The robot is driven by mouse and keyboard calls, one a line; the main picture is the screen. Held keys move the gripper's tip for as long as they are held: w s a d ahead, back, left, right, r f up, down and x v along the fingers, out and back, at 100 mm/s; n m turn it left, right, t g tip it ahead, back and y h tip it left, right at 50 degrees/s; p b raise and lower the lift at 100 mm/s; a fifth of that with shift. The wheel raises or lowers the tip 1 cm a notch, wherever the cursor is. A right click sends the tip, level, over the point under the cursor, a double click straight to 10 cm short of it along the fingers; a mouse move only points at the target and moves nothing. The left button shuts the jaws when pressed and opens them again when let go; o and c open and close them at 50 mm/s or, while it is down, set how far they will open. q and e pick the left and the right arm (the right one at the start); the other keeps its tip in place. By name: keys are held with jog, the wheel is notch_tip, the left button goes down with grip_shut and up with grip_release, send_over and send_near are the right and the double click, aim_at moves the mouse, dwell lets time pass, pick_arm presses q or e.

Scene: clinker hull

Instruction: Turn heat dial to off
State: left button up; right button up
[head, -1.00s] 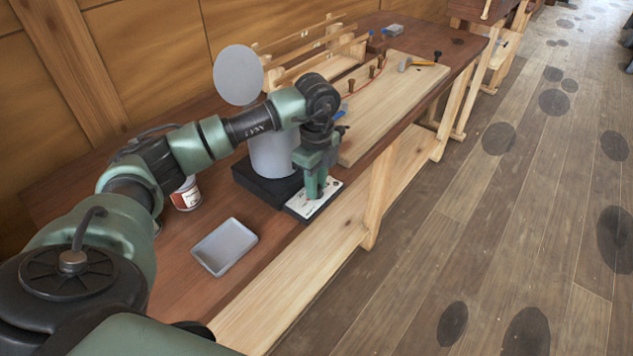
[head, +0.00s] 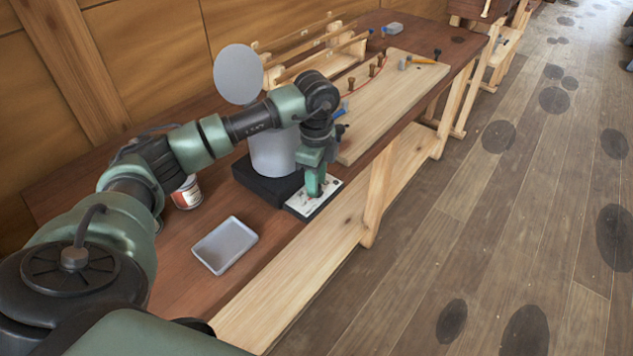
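A pale control panel (head: 326,190) is on the front of a black heater base (head: 254,183) near the bench's front edge. A grey pot (head: 272,155) stands on that base. A round grey lid-like disc (head: 238,74) shows above and behind it. My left gripper (head: 313,193) points down with its fingertips at the panel. The fingers and wrist cover the heat dial, so I cannot see the dial, its setting, or whether the fingers are closed on it. My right gripper is not in view.
A grey tray (head: 225,246) and a red-and-white can (head: 187,193) stand on the bench left of the heater. A wooden board (head: 384,95) with pegs lies beyond it, and a wooden rack (head: 318,50) stands behind. The floor to the right is open.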

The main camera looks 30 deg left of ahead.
pick_arm(q)
jog(key=shift+o, duration=0.6)
notch_tip(320, 180, up, 8)
jog(key=shift+f+b, duration=0.15)
jog(key=shift+b, duration=0.5)
jog(key=shift+s, duration=0.1)
